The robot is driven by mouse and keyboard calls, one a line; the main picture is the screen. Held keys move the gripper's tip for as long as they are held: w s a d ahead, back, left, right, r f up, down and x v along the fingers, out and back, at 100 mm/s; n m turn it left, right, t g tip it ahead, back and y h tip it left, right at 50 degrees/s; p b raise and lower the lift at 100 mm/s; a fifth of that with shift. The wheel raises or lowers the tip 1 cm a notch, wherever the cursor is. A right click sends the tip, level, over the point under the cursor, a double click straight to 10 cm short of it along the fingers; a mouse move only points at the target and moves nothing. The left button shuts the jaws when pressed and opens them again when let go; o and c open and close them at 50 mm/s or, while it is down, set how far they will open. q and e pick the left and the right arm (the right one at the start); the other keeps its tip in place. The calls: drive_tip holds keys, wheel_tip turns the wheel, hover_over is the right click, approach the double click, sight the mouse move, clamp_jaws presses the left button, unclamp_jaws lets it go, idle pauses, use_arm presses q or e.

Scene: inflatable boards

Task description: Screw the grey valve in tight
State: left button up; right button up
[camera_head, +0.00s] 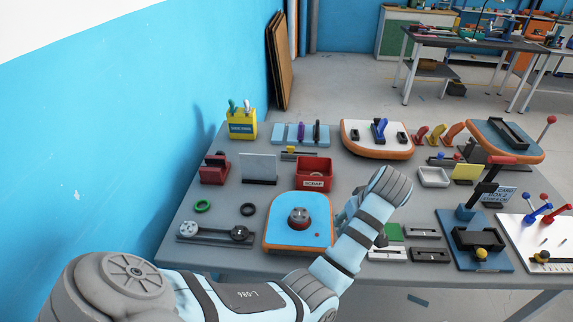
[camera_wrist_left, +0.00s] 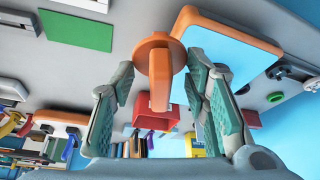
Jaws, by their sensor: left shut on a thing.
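A round grey part with a dark red ring (camera_head: 299,216), which looks like the grey valve, sits on the blue board with an orange rim (camera_head: 278,240). The board's edge also shows in the left wrist view (camera_wrist_left: 235,55); I cannot make out the grey part there. My left gripper (camera_wrist_left: 160,68) is shut on an orange tool (camera_wrist_left: 158,90) with a round disc and a flat handle, one finger on each side. In the head view its fingers (camera_head: 344,212) are mostly hidden behind my arm, just right of the board and apart from the grey part. My right gripper is out of view.
A rack with round grey parts (camera_head: 214,233) stands left of the board, with a green ring (camera_head: 203,206) and black ring (camera_head: 248,209) behind. A red scrap bin (camera_head: 313,172) stands behind it. Other boards and levers crowd the right; a blue wall (camera_head: 100,120) rises at left.

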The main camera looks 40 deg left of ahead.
use_arm(q)
drive_tip(key=a+r+m+h+p, duration=0.2)
drive_tip(key=a+m, duration=0.5)
drive_tip(key=m, duration=0.4)
drive_tip(key=s+a+r+m+h+p, duration=0.1)
drive_tip(key=a+r+m+h+p, duration=0.1)
drive_tip(key=a+m+h, duration=0.3)
drive_tip(key=a+r+m, duration=0.1)
drive_tip(key=a+m, duration=0.2)
drive_tip(key=m, duration=0.2)
drive_tip(key=shift+m+p, duration=0.3)
drive_tip(key=shift+m, duration=0.1)
drive_tip(key=shift+s+a+t, duration=0.15)
drive_tip(key=shift+a+t, duration=0.05)
drive_tip(key=shift+t, duration=0.1)
drive_tip(key=b, duration=0.3)
hover_over(300, 214)
wheel_tip(300, 214, down, 6)
drive_tip(key=shift+a+r, duration=0.1)
drive_tip(key=shift+r, duration=0.05)
drive_tip(key=shift+r, duration=0.1)
drive_tip(key=shift+p, duration=0.3)
